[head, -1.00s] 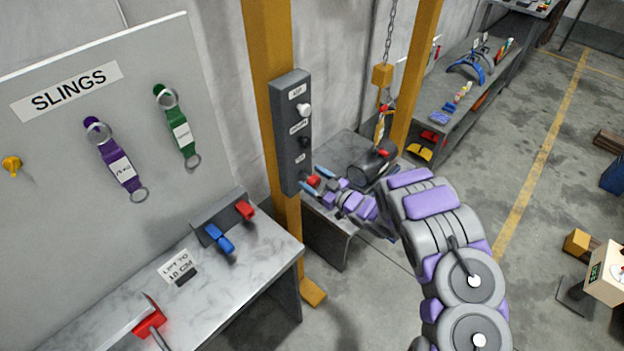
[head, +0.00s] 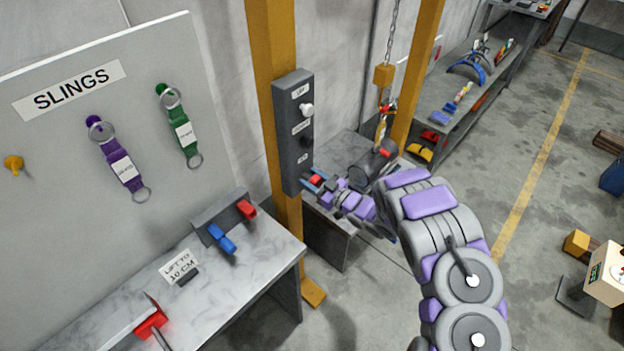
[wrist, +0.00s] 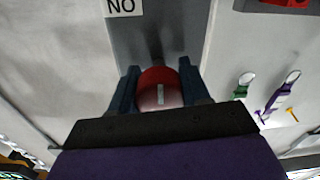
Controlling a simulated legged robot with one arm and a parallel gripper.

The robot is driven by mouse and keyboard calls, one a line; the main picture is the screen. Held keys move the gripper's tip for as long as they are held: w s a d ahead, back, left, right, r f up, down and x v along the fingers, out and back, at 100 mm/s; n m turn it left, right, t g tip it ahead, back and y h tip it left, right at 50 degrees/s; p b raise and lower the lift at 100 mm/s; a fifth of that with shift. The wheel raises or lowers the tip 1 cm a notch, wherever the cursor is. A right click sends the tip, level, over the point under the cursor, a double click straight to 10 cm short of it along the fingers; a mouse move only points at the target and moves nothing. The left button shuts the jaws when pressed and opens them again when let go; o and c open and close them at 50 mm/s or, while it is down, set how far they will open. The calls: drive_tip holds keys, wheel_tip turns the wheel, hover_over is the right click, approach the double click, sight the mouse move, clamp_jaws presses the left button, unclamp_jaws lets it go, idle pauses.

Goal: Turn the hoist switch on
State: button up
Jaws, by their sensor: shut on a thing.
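The hoist control box (head: 293,128) is a tall dark grey box on a yellow post. It carries a white button (head: 307,109), a dark button (head: 306,142) and, at its lower end, a red switch knob (head: 316,180). My gripper (head: 317,181) is at the lower end of the box with its blue fingers on either side of the red knob. In the wrist view the red knob (wrist: 160,88) sits between the two fingers, with a pale mark on its face. A label above it reads "NO" in that upside-down view.
A dark cylinder (head: 371,168) stands on a grey bench below a chain hoist hook (head: 383,110). A workbench (head: 240,262) with red and blue handles is at lower left. A slings board (head: 60,150) hangs behind it.

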drive_tip(key=shift+r+m+p, duration=0.1)
drive_tip(key=shift+m+p, duration=0.2)
drive_tip(key=shift+r+m+p, duration=0.15)
drive_tip(key=shift+m+p, duration=0.7)
drive_tip(key=shift+m, duration=0.05)
drive_tip(key=m+p, duration=0.2)
drive_tip(key=shift+m, duration=0.3)
drive_tip(key=m+p, duration=0.2)
drive_tip(key=m, duration=0.2)
drive_tip(key=shift+w+d+m, duration=0.1)
drive_tip(key=shift+w+m, duration=0.05)
drive_tip(key=shift+m, duration=0.15)
drive_tip(key=m+p, duration=0.2)
drive_tip(key=m, duration=0.2)
drive_tip(key=shift+m+t, duration=0.3)
drive_tip(key=shift+t, duration=0.1)
drive_tip(key=shift+m+p, duration=0.35)
drive_tip(key=shift+m, duration=1.65)
drive_tip(key=shift+d, duration=0.1)
